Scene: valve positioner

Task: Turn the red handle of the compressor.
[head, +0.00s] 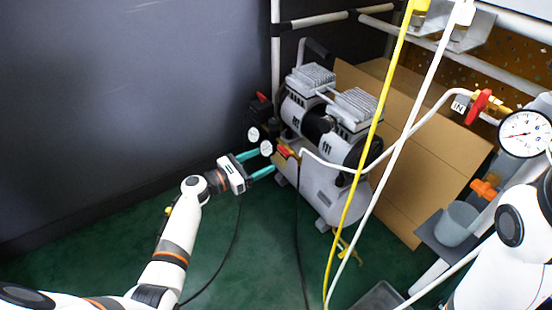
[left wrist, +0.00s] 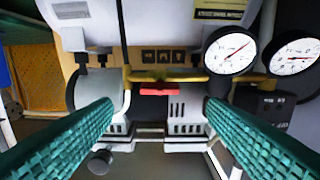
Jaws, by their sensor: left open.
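The compressor (head: 316,180) is a silver-grey machine with two finned heads, standing on the green floor beside the dark wall. Its small red handle (head: 284,152) sits on a brass fitting at the front, beside two round gauges. In the left wrist view the red handle (left wrist: 160,92) lies level, just below a brass pipe, between and beyond the fingertips. My left gripper (head: 260,163) is open, its two teal fingers pointing at the handle from the left; nothing is between them. The fingers also show in the left wrist view (left wrist: 158,112). My right gripper is out of view.
Two white gauges (left wrist: 230,50) sit right of the handle. A red knob (head: 262,97) tops the black switch box. Yellow and white hoses (head: 366,165) hang in front of the compressor. Another red valve handle (head: 478,107) is at right. Green floor (head: 245,260) is mostly clear.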

